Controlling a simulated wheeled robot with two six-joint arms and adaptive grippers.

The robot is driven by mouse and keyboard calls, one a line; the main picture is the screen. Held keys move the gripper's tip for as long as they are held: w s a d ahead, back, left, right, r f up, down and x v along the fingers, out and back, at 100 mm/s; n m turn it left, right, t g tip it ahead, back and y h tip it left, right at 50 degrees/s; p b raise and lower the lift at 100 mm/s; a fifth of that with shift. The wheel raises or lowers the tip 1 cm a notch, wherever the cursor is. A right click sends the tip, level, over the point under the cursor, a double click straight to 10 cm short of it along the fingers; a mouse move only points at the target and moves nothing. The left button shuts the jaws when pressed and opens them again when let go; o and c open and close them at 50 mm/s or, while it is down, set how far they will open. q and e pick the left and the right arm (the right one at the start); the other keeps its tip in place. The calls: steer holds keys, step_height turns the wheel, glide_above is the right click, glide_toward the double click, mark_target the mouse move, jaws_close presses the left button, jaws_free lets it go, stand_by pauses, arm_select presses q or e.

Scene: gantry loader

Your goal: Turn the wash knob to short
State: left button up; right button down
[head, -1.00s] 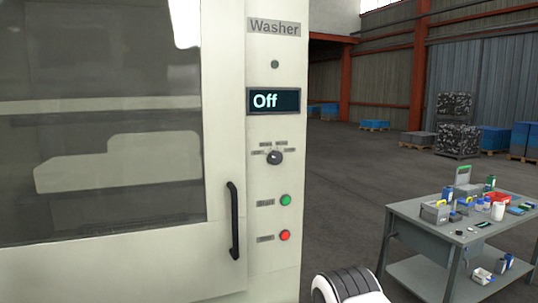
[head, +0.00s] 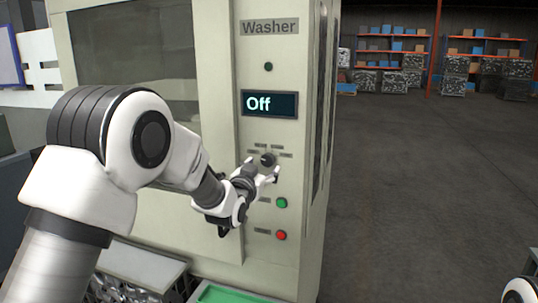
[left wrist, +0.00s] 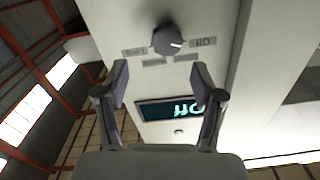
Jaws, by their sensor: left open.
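The wash knob (head: 267,159) is a small dark round knob on the pale washer panel, below the display (head: 270,104) reading "Off". Small labels surround it. In the left wrist view the panel is upside down; the knob (left wrist: 167,40) shows a white mark pointing to the right-hand label, which appears to read "Off". My left gripper (head: 263,171) is open just in front of and slightly below the knob. In the left wrist view its fingers (left wrist: 161,82) are spread and empty, with the knob beyond the tips and roughly centred between them. My right gripper is out of view.
A green button (head: 281,203) and a red button (head: 281,236) sit below the knob. A green-topped item (head: 225,294) and a crate-like bin (head: 130,290) stand at the washer's foot. The floor to the right is clear.

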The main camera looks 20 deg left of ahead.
mark_target(267, 161)
arm_select(q)
steer(key=w+p, duration=0.1)
steer(key=w, duration=0.1)
steer(key=w+a+p, duration=0.1)
steer(key=w, duration=0.2)
steer(key=shift+w+f, duration=0.15)
steer(key=shift+w+a+f, duration=0.1)
steer(key=shift+w+a, duration=0.1)
steer(key=shift+w, duration=0.05)
steer(key=shift+s+d, duration=0.15)
steer(key=shift+d, duration=0.35)
steer(key=shift+c, duration=0.4)
steer(key=c, duration=0.5)
steer(key=shift+a, duration=0.15)
steer(key=c, duration=0.6)
steer(key=shift+o, duration=0.2)
steer(key=shift+a, duration=0.1)
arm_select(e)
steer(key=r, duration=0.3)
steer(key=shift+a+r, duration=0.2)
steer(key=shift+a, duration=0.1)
arm_select(q)
steer(key=shift+f, duration=0.1)
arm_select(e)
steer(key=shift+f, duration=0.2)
